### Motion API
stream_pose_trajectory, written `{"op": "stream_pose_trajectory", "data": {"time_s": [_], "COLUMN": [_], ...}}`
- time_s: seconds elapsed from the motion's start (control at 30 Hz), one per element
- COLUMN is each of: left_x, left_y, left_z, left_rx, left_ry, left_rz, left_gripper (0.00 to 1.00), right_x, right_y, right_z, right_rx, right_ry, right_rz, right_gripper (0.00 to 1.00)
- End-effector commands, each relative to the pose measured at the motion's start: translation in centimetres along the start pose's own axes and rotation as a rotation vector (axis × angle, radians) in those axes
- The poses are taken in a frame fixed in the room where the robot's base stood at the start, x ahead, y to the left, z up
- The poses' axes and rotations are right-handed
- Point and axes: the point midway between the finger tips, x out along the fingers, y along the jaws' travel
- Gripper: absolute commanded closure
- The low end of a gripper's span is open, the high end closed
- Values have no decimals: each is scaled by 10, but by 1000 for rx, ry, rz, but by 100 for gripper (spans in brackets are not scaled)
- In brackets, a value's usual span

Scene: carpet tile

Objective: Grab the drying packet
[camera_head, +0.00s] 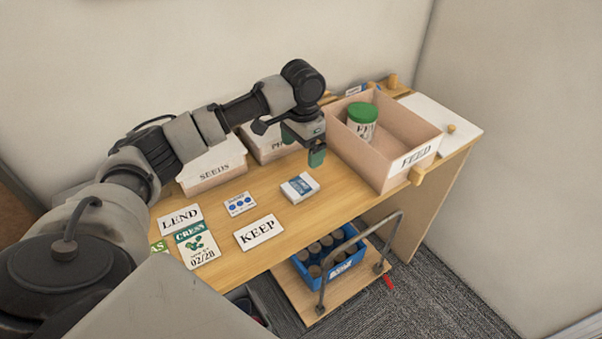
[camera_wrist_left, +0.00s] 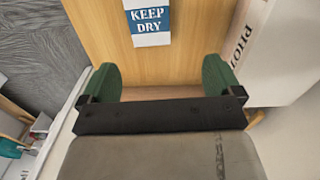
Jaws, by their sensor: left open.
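The drying packet (camera_head: 300,187) is a small white packet with a blue label, lying flat on the wooden table (camera_head: 270,200). In the left wrist view the packet (camera_wrist_left: 148,20) reads KEEP DRY and sits at the top edge, partly cut off. My left gripper (camera_head: 316,157) hangs above the table, up and a little right of the packet in the head view. In the wrist view its green fingers (camera_wrist_left: 160,78) are spread apart with only bare wood between them, and the packet lies beyond the fingertips. My right gripper is not in view.
A FEED box (camera_head: 405,160) with a green-lidded jar (camera_head: 362,118) stands right of the gripper. A SEEDS box (camera_head: 214,172) and another box stand behind. A dotted card (camera_head: 240,204), a KEEP card (camera_head: 259,232), a LEND card (camera_head: 180,218) and a CRESS packet (camera_head: 197,243) lie nearby.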

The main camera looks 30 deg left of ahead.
Motion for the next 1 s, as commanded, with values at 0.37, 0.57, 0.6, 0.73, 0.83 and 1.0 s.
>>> {"op": "stream_pose_trajectory", "data": {"time_s": [0.37,0.57,0.6,0.73,0.83,1.0], "left_x": [49,70,77,95,101,102], "left_y": [1,7,8,8,8,8], "left_z": [0,1,1,1,1,1], "left_rx": [1,1,1,1,2,2], "left_ry": [-2,-5,-6,-3,-2,-1], "left_rz": [0,1,1,0,0,-1], "left_gripper": [6,6,6,6,6,6], "right_x": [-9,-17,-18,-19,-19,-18], "right_y": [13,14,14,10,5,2], "right_z": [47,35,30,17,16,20], "right_rx": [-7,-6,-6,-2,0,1], "right_ry": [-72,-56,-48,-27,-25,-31], "right_rz": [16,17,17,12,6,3], "right_gripper": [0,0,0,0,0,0]}}
